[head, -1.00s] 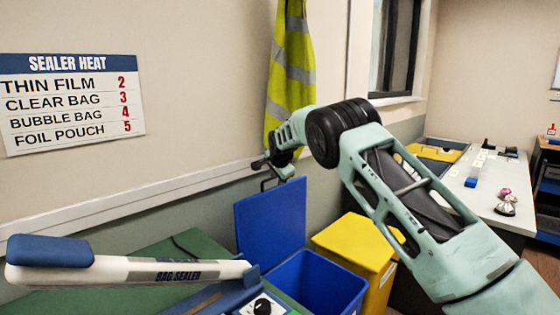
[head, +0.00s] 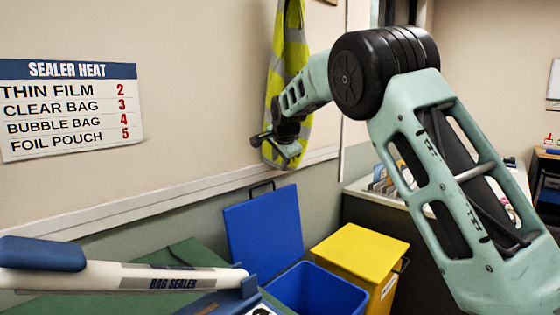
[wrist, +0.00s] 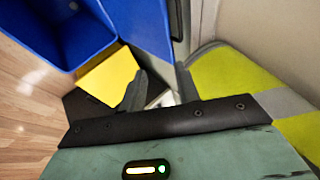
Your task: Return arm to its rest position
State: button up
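My arm (head: 440,175) reaches in from the right in the head view, bent at a large black joint. My gripper (head: 278,148) is up in front of the hanging yellow vest, above the blue bin. In the wrist view my gripper (wrist: 160,75) has its two dark fingers apart, with nothing visible between them.
A yellow hi-vis vest (head: 292,60) hangs on the wall close to my gripper. Below stand an open blue bin (head: 318,290) and a yellow bin (head: 362,255). A bag sealer (head: 120,277) lies at the lower left. A counter (head: 360,190) stands behind my arm.

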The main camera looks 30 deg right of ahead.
jog(key=shift+a, duration=0.1)
dwell(0.3)
jog(key=s+a+f+n+g+y+p, duration=0.1)
jog(key=s+a+f+n+g+y, duration=0.1)
jog(key=s+a+n, duration=0.7)
jog(key=s+a+f+n+g+y+p, duration=0.2)
jog(key=s+a, duration=1.1)
jog(key=s, duration=0.2)
jog(key=s+f+n+g+p, duration=0.1)
jog(key=s+n, duration=0.5)
jog(key=s, duration=0.8)
jog(key=s+a+f+n+g+h+p, duration=0.1)
jog(key=s+f+n, duration=0.3)
jog(key=s, duration=1)
jog(key=shift+s+a+n+g, duration=0.2)
jog(key=shift+a+n+g, duration=0.1)
jog(key=shift+n+g, duration=0.6)
